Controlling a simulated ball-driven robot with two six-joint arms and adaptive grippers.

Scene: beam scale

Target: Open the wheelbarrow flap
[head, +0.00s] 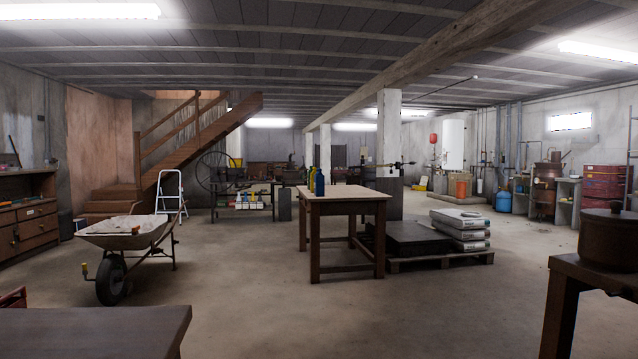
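A wheelbarrow (125,241) stands on the concrete floor at the left of the head view, several steps away. Its grey tray faces up, with pale material in it. Its single dark wheel (111,281) points toward me, and its legs rest on the floor behind. A small orange-tipped part (85,267) sticks out beside the wheel, and a small yellow-orange spot (135,231) shows on the tray's front side. I cannot make out the flap's edges or whether it is open. Neither of my grippers is in view.
A dark tabletop (90,328) fills the near left corner. A wooden table with bottles (345,194) stands mid-room, beside a pallet with stacked bags (460,226). A bench with a pot (606,240) is at right. Open floor (240,285) lies between wheelbarrow and table.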

